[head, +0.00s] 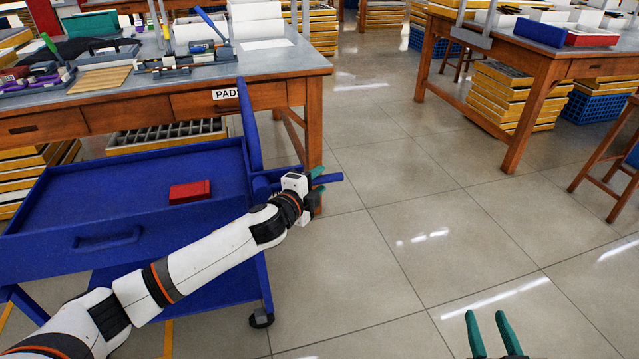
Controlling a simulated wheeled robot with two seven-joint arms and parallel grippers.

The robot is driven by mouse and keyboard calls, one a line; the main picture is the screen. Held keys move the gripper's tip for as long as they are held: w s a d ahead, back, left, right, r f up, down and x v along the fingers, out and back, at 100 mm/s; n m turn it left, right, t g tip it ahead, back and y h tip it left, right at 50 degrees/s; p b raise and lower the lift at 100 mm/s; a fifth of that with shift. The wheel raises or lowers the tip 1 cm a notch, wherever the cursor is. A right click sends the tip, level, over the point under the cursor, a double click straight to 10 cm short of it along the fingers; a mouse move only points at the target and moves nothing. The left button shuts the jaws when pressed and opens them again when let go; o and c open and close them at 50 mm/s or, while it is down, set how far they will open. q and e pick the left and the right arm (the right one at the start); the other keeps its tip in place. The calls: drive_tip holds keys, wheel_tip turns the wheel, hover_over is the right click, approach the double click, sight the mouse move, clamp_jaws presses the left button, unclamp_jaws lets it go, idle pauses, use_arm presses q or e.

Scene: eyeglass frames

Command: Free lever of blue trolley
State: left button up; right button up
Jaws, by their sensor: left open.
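The blue trolley (110,200) stands at the left, with a tray top and an upright blue panel at its right end. Its blue lever (332,178) sticks out to the right beyond that panel. My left arm reaches across the trolley, and my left gripper (318,183) is at the lever with its jaws open. One teal finger shows above the lever and the other below it; whether they touch it I cannot tell. My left gripper hides part of the lever. My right gripper (491,330) is open and empty at the bottom right, over the floor, well away from the trolley.
A red box (190,191) lies in the trolley's tray. A wooden workbench (290,68) with tools stands close behind the trolley. Another bench (550,62) and a stool (612,165) are at the right. The tiled floor (400,200) between is clear.

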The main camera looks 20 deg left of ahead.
use_arm(q)
drive_tip(key=shift+x, duration=0.75)
use_arm(e)
drive_tip(key=shift+a+r+t, duration=0.15)
drive_tip(key=shift+r+t, duration=0.35)
drive_tip(key=shift+r, duration=0.2)
use_arm(q)
clamp_jaws()
